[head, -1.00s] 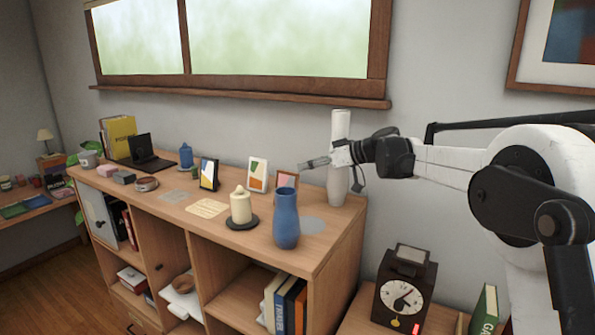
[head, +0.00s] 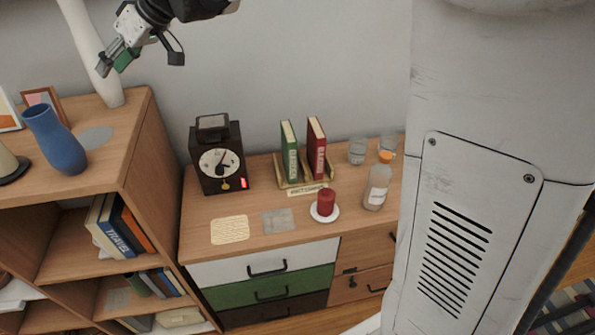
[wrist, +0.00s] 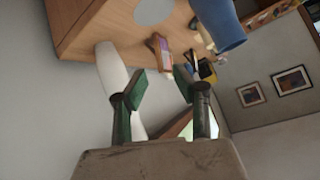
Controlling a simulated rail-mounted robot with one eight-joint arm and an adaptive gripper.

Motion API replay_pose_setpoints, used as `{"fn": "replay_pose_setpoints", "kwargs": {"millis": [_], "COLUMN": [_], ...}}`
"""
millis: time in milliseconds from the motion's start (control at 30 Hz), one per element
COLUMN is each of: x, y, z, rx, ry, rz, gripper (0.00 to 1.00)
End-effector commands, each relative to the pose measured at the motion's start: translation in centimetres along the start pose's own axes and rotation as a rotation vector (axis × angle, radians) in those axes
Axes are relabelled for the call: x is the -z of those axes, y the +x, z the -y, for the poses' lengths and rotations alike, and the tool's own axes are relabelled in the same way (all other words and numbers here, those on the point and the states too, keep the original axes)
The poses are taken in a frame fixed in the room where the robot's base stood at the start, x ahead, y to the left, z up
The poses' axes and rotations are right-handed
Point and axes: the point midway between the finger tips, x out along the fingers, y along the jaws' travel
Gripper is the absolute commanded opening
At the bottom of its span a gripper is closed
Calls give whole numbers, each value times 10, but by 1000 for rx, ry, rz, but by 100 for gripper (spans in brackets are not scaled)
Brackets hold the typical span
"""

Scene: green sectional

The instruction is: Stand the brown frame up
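The small brown frame (head: 35,97) holds a pinkish picture and is on top of the shelf unit, partly hidden behind the blue vase (head: 58,142). It appears raised at a slant; I cannot tell how it rests. The wrist view also shows a brown-edged frame with a purple-pink picture (wrist: 162,52) beyond the fingertips. My gripper (head: 113,62) is at the tall white vase (head: 88,45) in the picture, right of and above the frame. In the wrist view, my gripper (wrist: 160,89) is open, with nothing between its green pads.
The white vase also shows beside the left finger in the wrist view (wrist: 109,72). A grey disc (head: 96,137) lies on the shelf top (head: 120,160). A white frame (head: 8,112) stands further left. The lower cabinet carries a clock (head: 218,160), books and a red candle (head: 325,203).

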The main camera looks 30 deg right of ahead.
Motion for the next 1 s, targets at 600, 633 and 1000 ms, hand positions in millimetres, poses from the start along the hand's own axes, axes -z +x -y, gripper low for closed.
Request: {"fn": "replay_pose_setpoints", "kwargs": {"millis": [600, 633, 1000], "x": [-205, -216, -351], "y": [-143, -148, -194], "z": [41, 43, 62], "rx": [-426, -448, -704], "ry": [311, 325, 476], "rz": [123, 125, 118], "gripper": [28, 28, 28]}}
